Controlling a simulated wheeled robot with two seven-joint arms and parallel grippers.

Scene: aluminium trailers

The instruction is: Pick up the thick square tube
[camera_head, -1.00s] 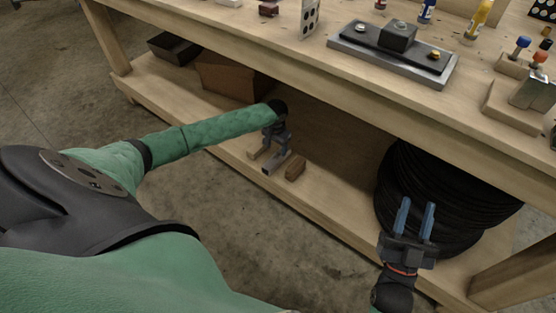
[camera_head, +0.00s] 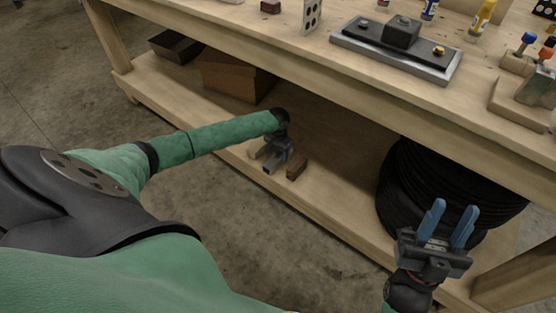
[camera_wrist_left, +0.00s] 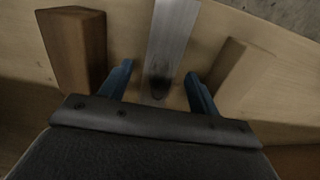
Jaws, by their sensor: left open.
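The thick square tube is a grey metal bar (camera_wrist_left: 172,38) lying on the bench's lower shelf, seen in the left wrist view. Its grey end (camera_head: 268,169) shows in the head view just below my left gripper. My left gripper (camera_wrist_left: 158,88) is open, with one blue finger on each side of the tube. I cannot tell whether the fingers touch it. In the head view the left gripper (camera_head: 274,158) partly hides the tube. My right gripper (camera_head: 451,222) is open and empty in front of the black tyres.
A brown wooden block (camera_wrist_left: 75,50) and a pale wooden block (camera_wrist_left: 238,70) flank the tube. A brown box (camera_head: 235,78) and a dark tray (camera_head: 176,46) sit further left on the shelf. Black tyres (camera_head: 440,175) stand at the right. The bench top (camera_head: 300,50) overhangs the shelf.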

